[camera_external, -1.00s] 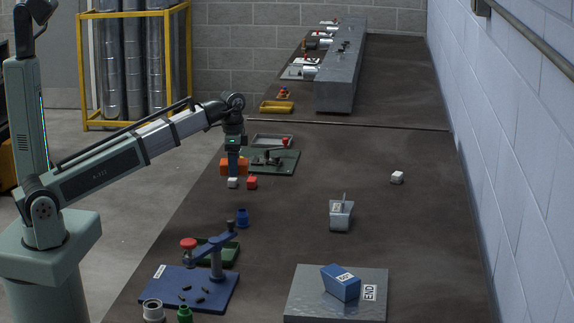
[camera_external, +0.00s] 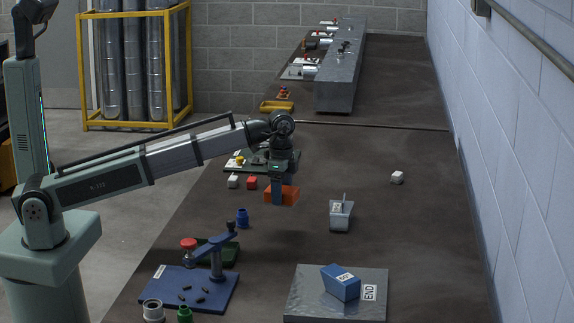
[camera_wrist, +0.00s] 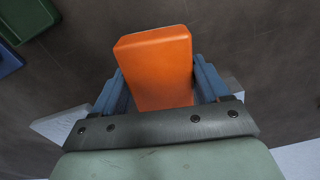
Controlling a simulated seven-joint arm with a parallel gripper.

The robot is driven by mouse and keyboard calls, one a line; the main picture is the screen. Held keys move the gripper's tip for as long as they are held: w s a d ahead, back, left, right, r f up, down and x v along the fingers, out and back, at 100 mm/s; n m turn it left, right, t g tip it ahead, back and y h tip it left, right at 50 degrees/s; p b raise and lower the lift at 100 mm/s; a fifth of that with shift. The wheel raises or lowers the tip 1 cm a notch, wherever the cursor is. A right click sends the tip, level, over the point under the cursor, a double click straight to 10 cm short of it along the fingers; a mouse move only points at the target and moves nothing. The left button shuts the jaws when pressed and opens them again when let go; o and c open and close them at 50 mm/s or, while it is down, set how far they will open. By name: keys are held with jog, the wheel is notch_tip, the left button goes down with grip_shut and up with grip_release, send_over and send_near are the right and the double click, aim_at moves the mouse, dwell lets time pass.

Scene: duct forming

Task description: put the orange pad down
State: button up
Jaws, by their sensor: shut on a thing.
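The orange pad (camera_external: 284,195) is a plain orange block. My gripper (camera_external: 277,192) is shut on it from above, near the middle of the dark table. In the wrist view the pad (camera_wrist: 158,68) sits between the two blue fingers of my gripper (camera_wrist: 162,85). In the outside view the pad is low over the table, but I cannot tell whether it touches the surface.
A red block (camera_external: 252,183) and a white block (camera_external: 233,181) lie to the left. A grey metal holder (camera_external: 341,216) stands to the right. A blue cup (camera_external: 242,218) and a blue lever fixture (camera_external: 190,288) are nearer the front.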

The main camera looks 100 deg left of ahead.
jog(key=w+d+n, duration=0.1)
jog(key=w+d, duration=0.3)
jog(key=w, duration=0.9)
jog(key=w+d+n, duration=0.1)
jog(key=w+d, duration=0.2)
jog(key=w, duration=1)
jog(key=shift+f, duration=4.35)
jog(key=shift+f, duration=0.1)
jog(key=o, duration=1.1)
notch_tip(320, 180, up, 12)
jog(key=shift+r, duration=0.15)
jog(key=shift+a, duration=0.1)
